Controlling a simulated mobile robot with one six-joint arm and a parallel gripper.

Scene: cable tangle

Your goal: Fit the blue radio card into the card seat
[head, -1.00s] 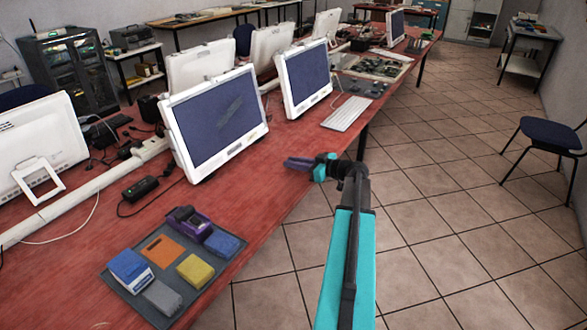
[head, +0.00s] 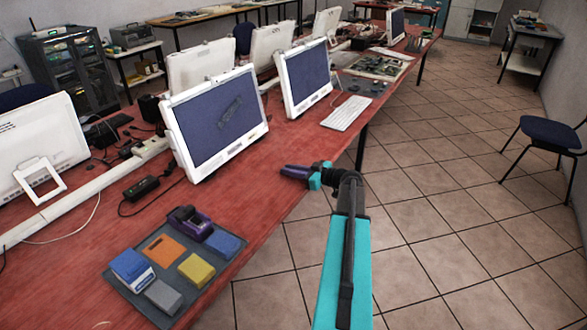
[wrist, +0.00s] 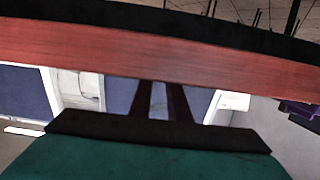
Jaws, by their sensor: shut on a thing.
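My gripper (head: 294,172) has dark purple fingers and a teal body. It is over the front edge of the red table, to the right of the mat and in front of the monitors. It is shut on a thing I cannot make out. The wrist view shows its two dark fingers (wrist: 160,101) close together with a narrow bluish gap between them. On the dark mat lie a blue block (head: 222,243) and a blue-and-white box (head: 131,269). I cannot tell whether either is the radio card. I cannot identify the card seat.
The grey mat (head: 188,307) also holds a purple device (head: 189,222), an orange flat piece (head: 161,249), a yellow block (head: 196,269) and a grey block (head: 162,296). Two monitors (head: 214,118) stand behind. The red table (head: 255,205) is bare between the mat and my gripper.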

